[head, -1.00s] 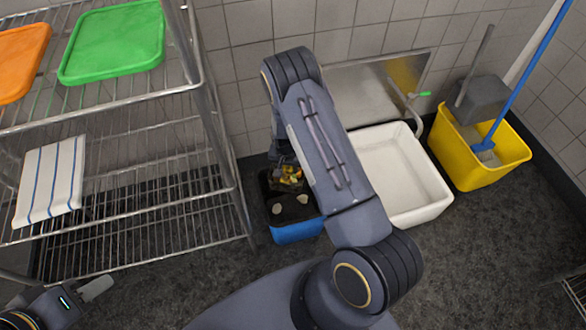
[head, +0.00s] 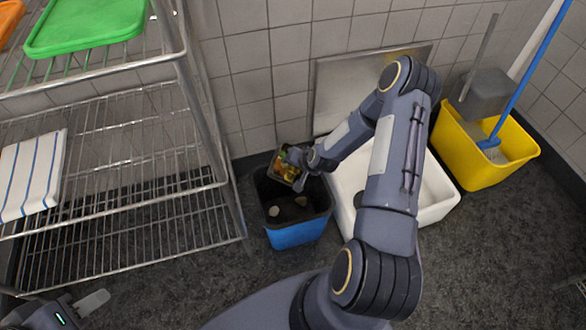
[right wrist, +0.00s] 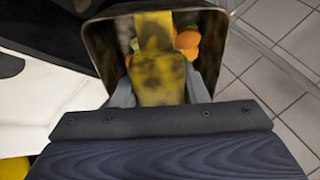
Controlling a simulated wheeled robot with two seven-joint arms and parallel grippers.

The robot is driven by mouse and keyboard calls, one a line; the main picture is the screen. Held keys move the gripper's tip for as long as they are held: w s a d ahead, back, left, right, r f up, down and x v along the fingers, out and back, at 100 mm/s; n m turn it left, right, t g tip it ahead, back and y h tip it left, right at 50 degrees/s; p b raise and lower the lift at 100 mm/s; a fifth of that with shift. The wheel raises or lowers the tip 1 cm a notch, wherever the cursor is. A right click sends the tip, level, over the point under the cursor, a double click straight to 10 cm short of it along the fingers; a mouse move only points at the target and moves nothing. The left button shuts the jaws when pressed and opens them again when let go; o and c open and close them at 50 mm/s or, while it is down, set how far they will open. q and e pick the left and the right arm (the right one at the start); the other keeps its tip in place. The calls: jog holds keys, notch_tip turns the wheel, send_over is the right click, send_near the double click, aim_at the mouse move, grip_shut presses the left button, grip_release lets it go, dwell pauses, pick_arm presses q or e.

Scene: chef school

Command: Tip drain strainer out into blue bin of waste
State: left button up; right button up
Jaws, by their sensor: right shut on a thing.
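The drain strainer (head: 281,168) is a small dark-rimmed box with orange, yellow and green scraps inside. It is tilted above the back of the blue bin (head: 297,236), which stands on the floor with a few pale scraps in its dark inside. My right gripper (head: 304,168) is shut on the strainer. In the right wrist view the strainer (right wrist: 222,45) fills the top middle, with a mottled yellow strip between my grey fingers (right wrist: 160,90) and orange pieces behind. My left gripper (head: 92,301) is at the bottom left corner, far from the bin; its opening cannot be made out.
A white basin (head: 441,205) stands right of the bin, partly behind my right arm. A yellow mop bucket (head: 470,160) with a blue-handled tool is further right. A wire rack (head: 205,130) stands close on the left. The tiled wall is behind.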

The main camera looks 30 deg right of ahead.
jog(key=f+t+b, duration=0.1)
jog(key=t+b, duration=0.3)
jog(key=b, duration=0.3)
jog(key=f+t+y+b, duration=0.1)
jog(key=t+b, duration=0.3)
jog(key=b, duration=0.4)
jog(key=s+f+m+t+y+b, duration=0.1)
jog(key=t+b, duration=0.3)
jog(key=b, duration=0.4)
jog(key=shift+s+d, duration=0.1)
jog(key=shift+d, duration=0.05)
jog(key=shift+y+b, duration=0.3)
jog(key=shift+b, duration=0.3)
jog(key=shift+r+t, duration=0.1)
jog(key=shift+t, duration=0.8)
